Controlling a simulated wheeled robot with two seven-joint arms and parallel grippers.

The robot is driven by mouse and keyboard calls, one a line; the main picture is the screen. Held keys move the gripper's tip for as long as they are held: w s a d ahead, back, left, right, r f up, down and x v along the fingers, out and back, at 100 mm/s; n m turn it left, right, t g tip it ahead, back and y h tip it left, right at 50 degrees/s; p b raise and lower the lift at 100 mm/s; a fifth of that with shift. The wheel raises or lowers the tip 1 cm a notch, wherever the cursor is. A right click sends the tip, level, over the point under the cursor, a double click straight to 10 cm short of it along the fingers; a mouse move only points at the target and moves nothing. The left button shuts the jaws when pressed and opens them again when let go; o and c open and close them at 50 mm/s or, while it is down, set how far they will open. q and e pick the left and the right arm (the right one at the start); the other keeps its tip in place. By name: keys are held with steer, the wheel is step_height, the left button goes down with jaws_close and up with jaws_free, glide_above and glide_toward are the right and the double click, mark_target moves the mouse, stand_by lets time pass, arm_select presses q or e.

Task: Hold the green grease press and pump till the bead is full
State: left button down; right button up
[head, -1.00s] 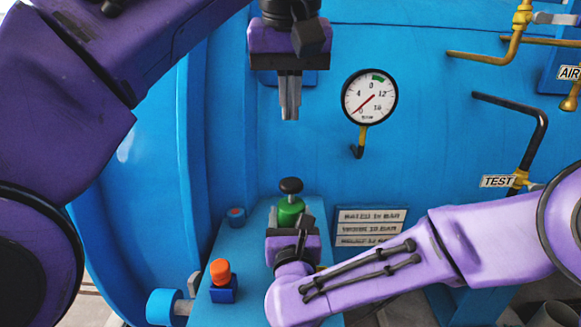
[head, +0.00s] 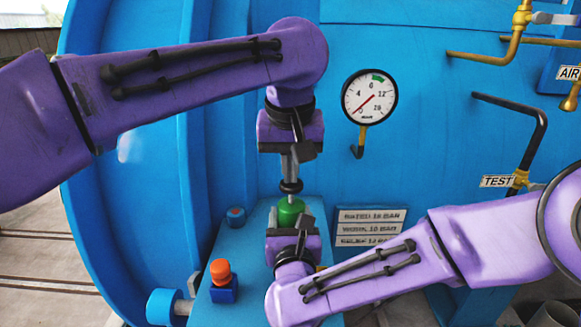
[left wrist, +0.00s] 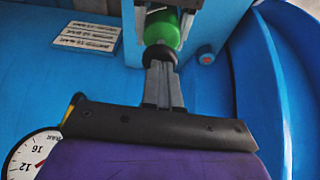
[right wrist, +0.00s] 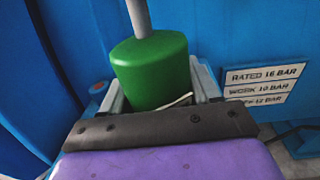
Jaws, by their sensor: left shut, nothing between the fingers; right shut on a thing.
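The green grease press (head: 290,211) stands upright on the blue ledge, topped by a thin rod and a black knob (head: 291,187). My right gripper (head: 293,229) is shut around its body; the right wrist view shows the green body (right wrist: 150,70) between the fingers and the grey rod (right wrist: 139,15) above. My left gripper (head: 290,176) is shut and empty, pointing down with its tips at the knob. In the left wrist view the tips meet or nearly meet the knob (left wrist: 160,55); contact is unclear. A pale curved strand (right wrist: 180,101) shows low on the press; I cannot tell whether it is the bead.
A pressure gauge (head: 370,97) is on the blue vessel wall, right of my left gripper. An orange-capped blue fitting (head: 222,280) stands on the ledge (head: 253,255) at left. Rating plates (head: 371,228) sit right of the press. TEST and AIR pipes are further right.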

arm_select(q)
steer(key=shift+f, duration=1.45)
steer(key=w+v, duration=0.1)
steer(key=v, duration=1.3)
steer(key=shift+r, duration=0.4)
steer(key=shift+w, duration=0.1)
stand_by(2.2)
